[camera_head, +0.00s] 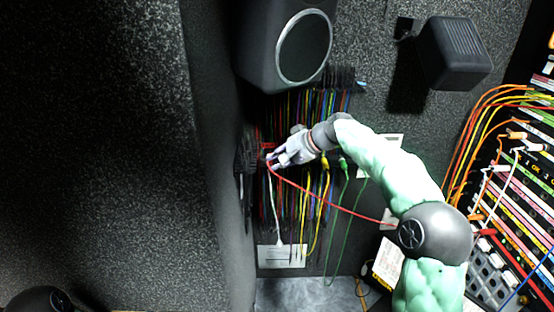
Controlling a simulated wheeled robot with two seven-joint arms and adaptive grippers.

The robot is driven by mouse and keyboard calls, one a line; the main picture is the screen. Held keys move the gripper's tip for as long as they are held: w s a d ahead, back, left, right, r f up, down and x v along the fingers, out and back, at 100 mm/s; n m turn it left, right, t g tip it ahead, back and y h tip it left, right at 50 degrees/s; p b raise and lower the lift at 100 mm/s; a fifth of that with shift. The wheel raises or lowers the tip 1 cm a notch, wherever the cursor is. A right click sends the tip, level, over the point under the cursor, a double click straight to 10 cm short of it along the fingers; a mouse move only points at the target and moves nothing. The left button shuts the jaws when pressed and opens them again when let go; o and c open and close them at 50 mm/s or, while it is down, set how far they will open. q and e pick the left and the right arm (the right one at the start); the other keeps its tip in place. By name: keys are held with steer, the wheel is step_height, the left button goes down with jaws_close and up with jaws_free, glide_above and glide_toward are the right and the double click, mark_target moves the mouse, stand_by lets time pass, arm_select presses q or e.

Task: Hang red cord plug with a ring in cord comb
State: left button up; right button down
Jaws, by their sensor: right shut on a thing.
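My right gripper (273,158) reaches in from the lower right and is shut on the red cord plug (268,158). The plug is small and mostly hidden by the fingers, and its ring cannot be made out. Its red cord (330,207) sags away to the right, behind my arm. The gripper is at the left end of the lower row of hanging cords. A dark cord comb (343,77) shows above, under the speaker. I cannot tell whether the plug touches a comb. My left gripper is not in view.
A large speaker (303,48) and a smaller dark box (453,52) are on the wall above. Many coloured cords hang close around the gripper, including a yellow cord (323,200) and a green cord (341,212). A patch panel (505,200) with plugged cords stands at right.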

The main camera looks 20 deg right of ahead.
steer(key=shift+w+d+f+b, duration=0.1)
steer(key=shift+w+f+b, duration=0.1)
steer(key=shift+w+f, duration=0.35)
steer(key=shift+w+d+f+b, duration=0.1)
steer(key=shift+w+f+b, duration=0.1)
steer(key=shift+f, duration=0.55)
steer(key=shift+w+f, duration=0.1)
stand_by(0.7)
steer(key=c, duration=1)
jaws_free()
